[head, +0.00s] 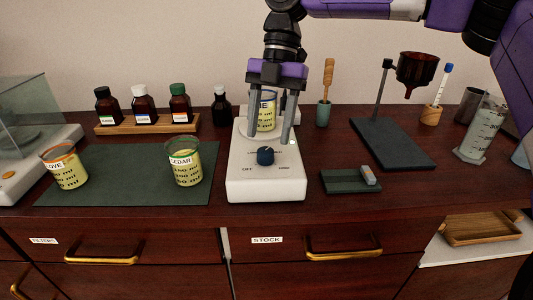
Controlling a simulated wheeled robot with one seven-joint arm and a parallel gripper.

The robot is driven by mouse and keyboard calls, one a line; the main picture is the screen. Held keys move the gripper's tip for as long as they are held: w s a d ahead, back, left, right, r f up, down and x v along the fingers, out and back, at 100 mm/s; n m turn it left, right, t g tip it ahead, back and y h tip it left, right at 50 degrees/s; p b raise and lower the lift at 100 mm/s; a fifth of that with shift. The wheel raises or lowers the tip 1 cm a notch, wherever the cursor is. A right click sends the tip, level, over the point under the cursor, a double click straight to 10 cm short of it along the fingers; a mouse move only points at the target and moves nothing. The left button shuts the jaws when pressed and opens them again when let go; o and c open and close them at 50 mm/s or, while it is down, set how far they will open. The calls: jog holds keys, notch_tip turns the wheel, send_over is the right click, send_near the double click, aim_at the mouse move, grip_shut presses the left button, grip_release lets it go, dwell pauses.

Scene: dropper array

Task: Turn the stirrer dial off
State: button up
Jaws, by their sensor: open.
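The white stirrer (266,186) stands near the front of the wooden counter. Its dark blue dial (265,156) is on the sloped front face, between a printed label at lower left and another at lower right; I cannot tell the dial's exact setting. A small light shows at the right of its face. A beaker (267,122) with yellowish contents stands on the stirrer's plate, partly hidden. My gripper (269,138) points down over the stirrer, its two fingers spread on either side of the beaker in the picture, tips just above the dial. It holds nothing.
Two labelled beakers (185,169) (68,168) stand on a dark mat (120,178) at left. Several bottles (143,105) stand behind. At right are a dark pad (344,181), a funnel stand (392,145) and a graduated cylinder (482,131).

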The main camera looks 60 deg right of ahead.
aim_at(266, 150)
jog(key=shift+b+x, duration=1.3)
jog(key=shift+x, duration=0.55)
jog(key=shift+c, duration=0.4)
grip_shut()
